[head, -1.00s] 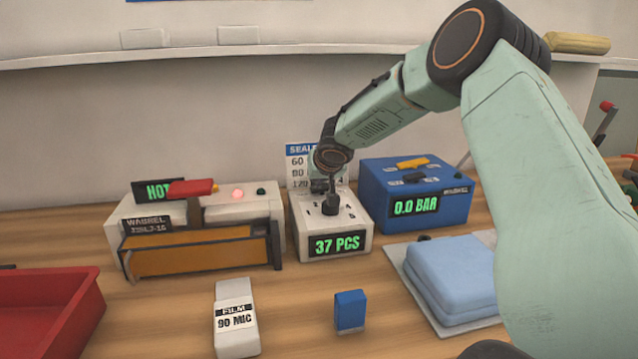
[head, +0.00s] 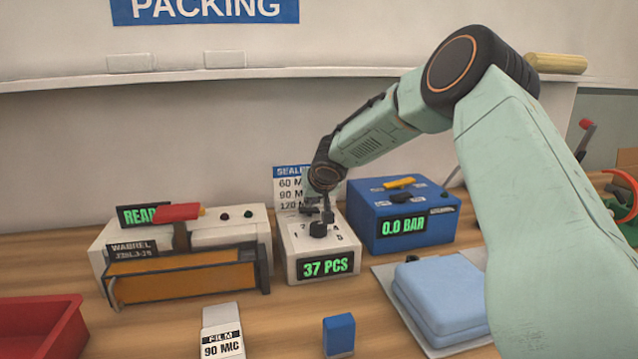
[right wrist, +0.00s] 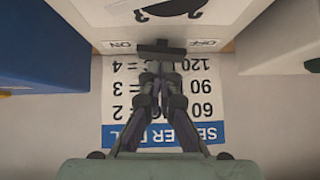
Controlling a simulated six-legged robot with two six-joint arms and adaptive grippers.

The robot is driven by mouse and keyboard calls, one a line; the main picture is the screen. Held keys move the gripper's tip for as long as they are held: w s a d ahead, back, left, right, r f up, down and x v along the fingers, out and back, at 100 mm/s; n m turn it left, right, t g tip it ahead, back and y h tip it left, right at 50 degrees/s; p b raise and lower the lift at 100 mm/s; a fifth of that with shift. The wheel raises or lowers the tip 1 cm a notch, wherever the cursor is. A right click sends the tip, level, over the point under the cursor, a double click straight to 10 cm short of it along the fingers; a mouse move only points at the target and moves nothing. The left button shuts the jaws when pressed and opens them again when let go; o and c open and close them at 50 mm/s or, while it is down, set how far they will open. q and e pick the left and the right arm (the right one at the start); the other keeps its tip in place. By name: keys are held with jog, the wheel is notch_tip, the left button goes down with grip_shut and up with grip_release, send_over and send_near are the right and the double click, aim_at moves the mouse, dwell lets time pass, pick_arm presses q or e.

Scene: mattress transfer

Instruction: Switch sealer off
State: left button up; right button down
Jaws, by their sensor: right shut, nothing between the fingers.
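The sealer (head: 190,232) stands at the left, with a red-handled lever and an orange front bar. Its display (head: 140,215) begins "READ"; part is hidden by the red handle. The white box (head: 327,267) beside it shows "37 PCS" and has a dark dial (head: 318,229) among numbers. My right gripper (head: 324,208) is over this box's back part, shut and empty. In the right wrist view, the shut fingertips (right wrist: 160,70) are at a dark bar (right wrist: 161,48) on the box edge, between "ON" and "OFF" labels. I cannot tell whether they touch. My left gripper is out of view.
A blue box (head: 405,212) reading "0.0 BAR" stands close to the right. Folded blue mattresses (head: 440,290) lie in front of it. A film box (head: 222,333), a small blue block (head: 339,335) and a red tray (head: 40,325) are at the front. A seal chart (head: 291,186) stands behind.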

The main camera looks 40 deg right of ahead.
jog(key=r+p, duration=0.1)
jog(key=r, duration=0.1)
jog(key=r+p, duration=0.1)
jog(key=shift+s+d+r+p, duration=0.15)
jog(key=shift+d+r+p, duration=0.05)
jog(key=shift+r+p, duration=0.15)
pick_arm(q)
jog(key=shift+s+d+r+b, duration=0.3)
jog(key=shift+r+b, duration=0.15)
jog(key=shift+b, duration=0.75)
pick_arm(e)
jog(key=v, duration=0.9)
jog(key=shift+s, duration=0.45)
jog(key=shift+d+r, duration=0.1)
jog(key=shift+r, duration=0.05)
jog(key=shift+s, duration=0.1)
pick_arm(q)
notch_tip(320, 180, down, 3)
jog(key=b, duration=0.2)
jog(key=shift+b, duration=0.4)
pick_arm(e)
jog(key=shift+w+a+r+y, duration=0.15)
jog(key=shift+w+a+y, duration=0.2)
jog(key=shift+a, duration=0.3)
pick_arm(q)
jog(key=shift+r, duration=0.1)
pick_arm(e)
jog(key=shift+s, duration=0.1)
